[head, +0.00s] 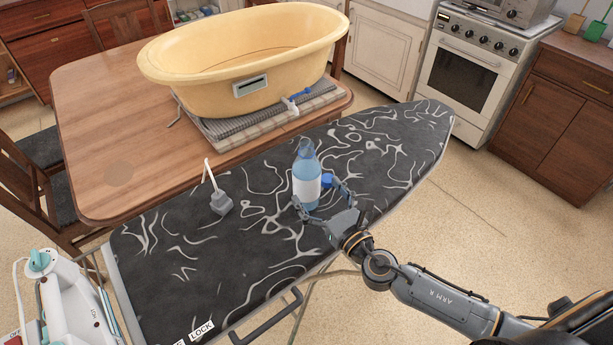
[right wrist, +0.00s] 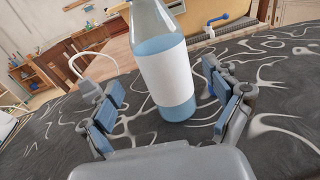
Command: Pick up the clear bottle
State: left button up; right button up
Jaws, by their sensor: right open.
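The clear bottle (head: 306,178), bluish with a white label, stands upright on the dark patterned ironing board (head: 390,150). My right gripper (head: 318,193) is low over the board at the bottle. In the right wrist view the bottle (right wrist: 167,70) stands between the open fingers of the right gripper (right wrist: 165,100), with a visible gap at the left finger and a smaller one at the right. The bottle's top is cut off in that view. My left gripper is not in view.
A small grey object with a white loop (head: 221,203) lies left of the bottle. A yellow tub (head: 190,90) sits on folded cloths on the wooden table (head: 100,120) behind. A white appliance (head: 70,300) is at the lower left. The board's right end is clear.

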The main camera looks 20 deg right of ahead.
jog(key=p+x, duration=0.1)
jog(key=x, duration=0.5)
jog(key=shift+d+f, duration=0.1)
jog(key=shift+d, duration=0.1)
jog(key=shift+s, duration=0.15)
jog(key=shift+c, duration=1.2)
jog(key=c, duration=1.4)
